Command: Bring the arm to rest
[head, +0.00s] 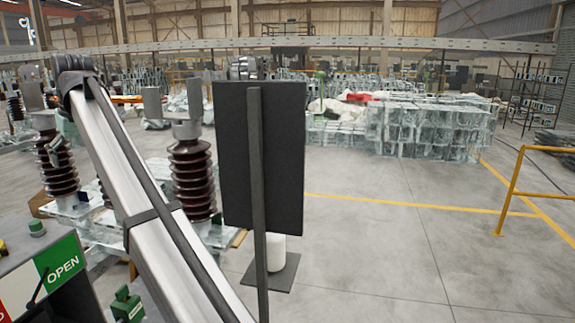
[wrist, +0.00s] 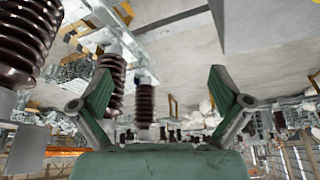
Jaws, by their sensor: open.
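My gripper (wrist: 160,78) shows in the wrist view, with its two green fingers spread wide apart. Nothing is between them. The wrist picture appears upside down, with the floor at the top. I cannot make out my gripper in the head view. Brown ribbed insulators stand on the left in the head view, one near the middle (head: 193,180) and one farther left (head: 68,165). Insulators also show behind the left finger in the wrist view (wrist: 112,80), apart from it as far as I can tell.
A dark panel on a post (head: 262,160) stands front centre. A red and green panel marked OPEN (head: 55,270) is at lower left. A yellow railing (head: 512,190) stands at right. Wrapped glassy stacks (head: 430,125) are behind. The floor at right centre is clear.

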